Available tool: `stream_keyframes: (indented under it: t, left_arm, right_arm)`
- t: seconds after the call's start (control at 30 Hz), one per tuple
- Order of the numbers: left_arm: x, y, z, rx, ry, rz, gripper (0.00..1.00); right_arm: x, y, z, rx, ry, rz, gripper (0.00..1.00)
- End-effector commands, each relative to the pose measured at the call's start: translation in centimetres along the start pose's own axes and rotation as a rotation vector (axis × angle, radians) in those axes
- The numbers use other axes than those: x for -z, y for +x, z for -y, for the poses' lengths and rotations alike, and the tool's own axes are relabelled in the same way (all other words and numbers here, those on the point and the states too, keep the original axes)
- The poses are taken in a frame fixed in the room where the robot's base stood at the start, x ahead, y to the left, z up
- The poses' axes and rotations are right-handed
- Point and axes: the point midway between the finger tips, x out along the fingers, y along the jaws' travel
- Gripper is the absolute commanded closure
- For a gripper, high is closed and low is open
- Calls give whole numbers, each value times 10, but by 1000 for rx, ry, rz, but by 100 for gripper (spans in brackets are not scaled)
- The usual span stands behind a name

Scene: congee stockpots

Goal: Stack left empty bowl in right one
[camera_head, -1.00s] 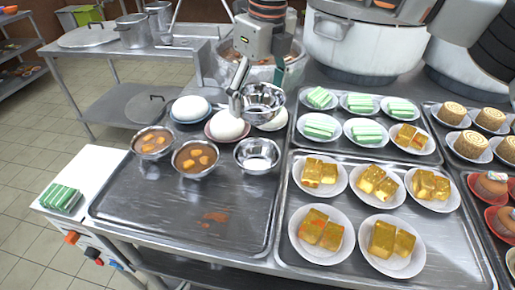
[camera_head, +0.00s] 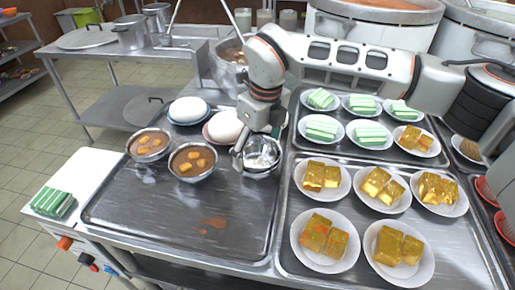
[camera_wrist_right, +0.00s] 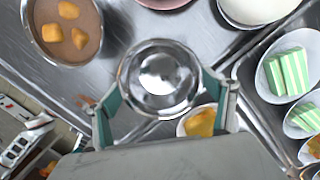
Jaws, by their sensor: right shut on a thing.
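My right gripper (camera_head: 257,148) is shut on the rim of a shiny, empty metal bowl (camera_head: 266,155). In the right wrist view this bowl (camera_wrist_right: 160,78) sits between the two fingers. In the head view it is right over the other empty metal bowl (camera_head: 259,174), whose lower part shows beneath it on the left tray. The two overlap and look nested, but I cannot tell if the held one rests fully inside. The gripper hides part of both. My left gripper is not in view.
Two filled bowls (camera_head: 193,160) (camera_head: 149,145) stand left of the empty ones on the tray (camera_head: 150,215). White buns on plates (camera_head: 188,110) (camera_head: 224,126) are close behind. Plates of cakes (camera_head: 323,175) fill the tray to the right.

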Motion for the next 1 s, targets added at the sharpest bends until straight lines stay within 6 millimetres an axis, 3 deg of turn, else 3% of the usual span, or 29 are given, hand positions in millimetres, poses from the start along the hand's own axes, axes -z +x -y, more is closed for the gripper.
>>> stream_keyframes:
  t: [0.77, 0.8, 0.83, 1.0]
  left_arm:
    - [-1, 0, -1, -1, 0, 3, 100]
    - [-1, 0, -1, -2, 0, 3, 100]
    - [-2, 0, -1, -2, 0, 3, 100]
    - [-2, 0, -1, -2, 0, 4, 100]
  right_arm:
    - [2, 13, 0, 1, -1, -1, 43]
    - [2, 14, 0, 0, -1, -3, 6]
    - [2, 14, 0, 0, -1, -3, 1]
    - [2, 12, 0, 1, -1, 0, 1]
